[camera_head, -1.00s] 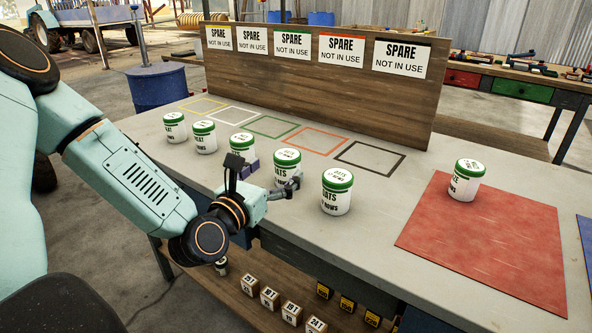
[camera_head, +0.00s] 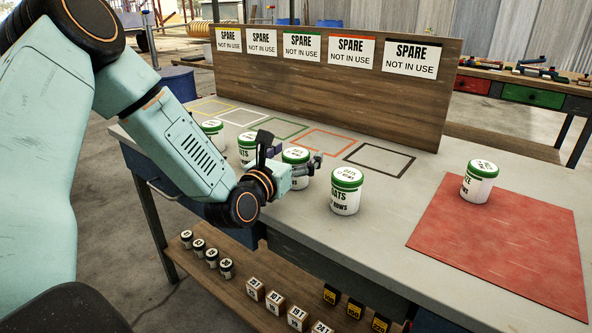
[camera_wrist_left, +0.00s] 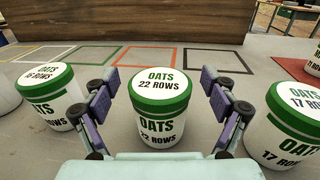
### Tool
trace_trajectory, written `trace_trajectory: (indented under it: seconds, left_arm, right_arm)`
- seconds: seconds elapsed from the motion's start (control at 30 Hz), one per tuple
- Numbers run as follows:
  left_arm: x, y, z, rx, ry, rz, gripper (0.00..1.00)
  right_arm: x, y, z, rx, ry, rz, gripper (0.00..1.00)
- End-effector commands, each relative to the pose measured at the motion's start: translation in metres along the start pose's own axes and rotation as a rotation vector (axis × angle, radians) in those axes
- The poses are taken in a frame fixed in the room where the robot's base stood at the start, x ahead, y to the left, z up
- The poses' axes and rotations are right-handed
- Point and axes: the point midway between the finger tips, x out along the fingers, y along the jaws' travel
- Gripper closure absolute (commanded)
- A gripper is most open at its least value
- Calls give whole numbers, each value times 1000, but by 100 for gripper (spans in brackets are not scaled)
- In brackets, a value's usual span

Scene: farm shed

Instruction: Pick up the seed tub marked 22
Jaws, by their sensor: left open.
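The seed tub marked 22 (camera_wrist_left: 160,118) is white with a green-rimmed lid reading "OATS 22 ROWS". It stands upright on the bench, centred in the left wrist view. In the head view this tub (camera_head: 296,156) is partly hidden by my left gripper (camera_head: 306,170). The left gripper is open, and in the wrist view its two fingers (camera_wrist_left: 164,112) stand on either side of the tub, with small gaps visible. My right gripper is not in view.
An "OATS 17 ROWS" tub (camera_wrist_left: 292,125) stands close on the right, and an "OATS" tub (camera_wrist_left: 55,95) on the left. Another tub (camera_head: 479,182) sits on the red mat (camera_head: 500,250). A wooden board (camera_head: 310,90) with SPARE signs stands behind. Coloured outlines lie empty.

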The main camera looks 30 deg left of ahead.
Motion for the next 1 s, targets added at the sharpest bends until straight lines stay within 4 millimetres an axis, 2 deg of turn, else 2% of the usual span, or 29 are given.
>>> trace_trajectory:
  seconds: [0.13, 0.87, 1.0]
  left_arm:
    - [0, 0, 0, 0, 0, 0, 17]
    - [0, 0, 0, 0, -1, 1, 79]
    - [0, 0, 1, 0, -2, 1, 80]
  right_arm:
    - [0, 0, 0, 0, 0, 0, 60]
    - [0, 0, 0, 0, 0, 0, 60]
    - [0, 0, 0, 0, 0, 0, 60]
